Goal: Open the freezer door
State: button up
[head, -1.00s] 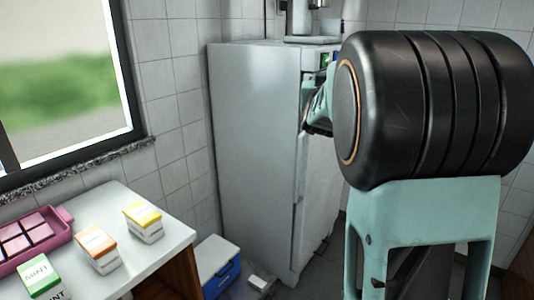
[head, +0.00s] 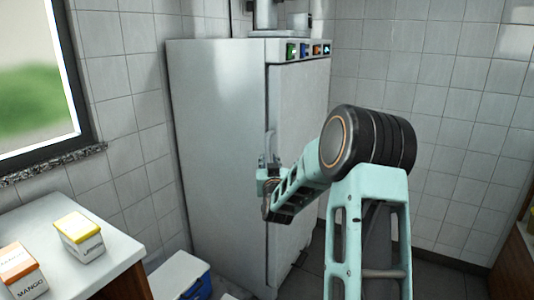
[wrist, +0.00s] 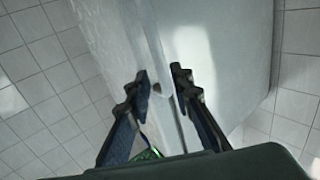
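The freezer (head: 215,140) is a tall pale-grey cabinet against the tiled wall. Its front door (head: 300,115) faces right and looks shut. A vertical handle (head: 270,143) is on the door's left edge. My gripper (head: 268,165) is at the handle's height, close beside it and partly hiding its lower part. In the wrist view my gripper (wrist: 161,78) has its two dark fingers apart, with the door seam and a small grey piece, likely the handle's end, between them. I cannot tell whether the fingers touch it.
Colored buttons (head: 305,50) line the freezer's top front. A counter (head: 95,215) with cartons (head: 79,236) stands at the left. A blue-and-white cooler (head: 182,275) sits on the floor beside the freezer. Floor shows in front of the door.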

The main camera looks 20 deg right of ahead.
aim_at(268, 152)
jog(key=x, duration=0.8)
jog(key=shift+w, duration=0.1)
jog(key=shift+f, duration=0.1)
grip_shut()
